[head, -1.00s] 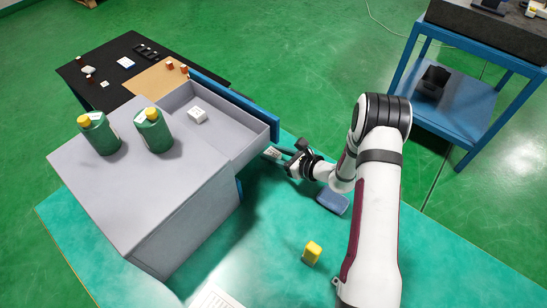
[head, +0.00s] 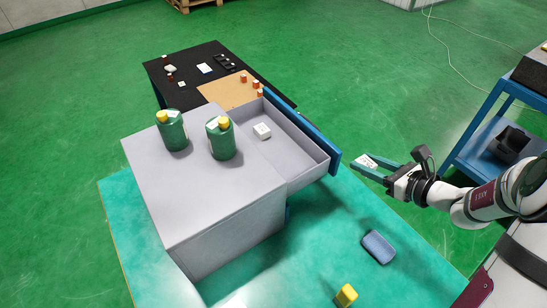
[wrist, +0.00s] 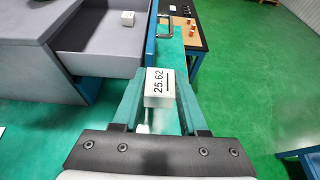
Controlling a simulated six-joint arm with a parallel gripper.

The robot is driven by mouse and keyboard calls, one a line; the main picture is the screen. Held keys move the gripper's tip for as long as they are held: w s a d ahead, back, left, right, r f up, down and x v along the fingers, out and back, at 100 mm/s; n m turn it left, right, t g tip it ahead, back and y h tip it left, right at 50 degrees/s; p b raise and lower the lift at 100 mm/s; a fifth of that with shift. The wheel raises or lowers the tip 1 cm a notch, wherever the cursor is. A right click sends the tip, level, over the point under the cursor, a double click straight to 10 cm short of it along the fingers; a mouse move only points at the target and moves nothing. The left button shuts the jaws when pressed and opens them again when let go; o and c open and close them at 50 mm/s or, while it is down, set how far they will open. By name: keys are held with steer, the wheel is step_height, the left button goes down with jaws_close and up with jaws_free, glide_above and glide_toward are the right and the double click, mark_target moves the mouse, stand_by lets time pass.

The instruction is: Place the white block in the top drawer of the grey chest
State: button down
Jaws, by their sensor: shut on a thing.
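My gripper (head: 362,164) is shut on a white block (wrist: 158,82) marked "25.62". The block also shows between the teal fingers in the head view (head: 369,161). My gripper holds it off the right end of the open drawer, outside it. The grey chest (head: 215,205) stands on the green-topped table. Its top drawer (head: 300,152) is pulled out, with a blue front (head: 305,133). A second small white block (head: 262,131) lies inside the drawer and also shows in the wrist view (wrist: 127,18).
Two green bottles with yellow caps (head: 172,133) (head: 221,142) stand on the chest. A blue pad (head: 378,247) and a yellow block (head: 346,295) lie on the table (head: 320,250). A black table (head: 190,62) with small items stands behind. A blue-framed stand (head: 485,150) is at right.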

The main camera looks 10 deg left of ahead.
steer(key=a+r, duration=0.5)
steer(key=r, duration=0.2)
steer(key=a+f, duration=0.3)
steer(key=w+a+f, duration=0.1)
steer(key=a+f, duration=0.2)
steer(key=a, duration=0.1)
steer(key=w+a+f, duration=0.1)
steer(key=a+f, duration=0.3)
steer(key=shift+w, duration=0.2)
steer(key=shift+f, duration=0.2)
steer(key=shift+d+f, duration=0.1)
steer(key=shift+f, duration=0.5)
steer(key=shift+c, duration=2.2)
jaws_free()
steer(key=shift+s+f, duration=0.15)
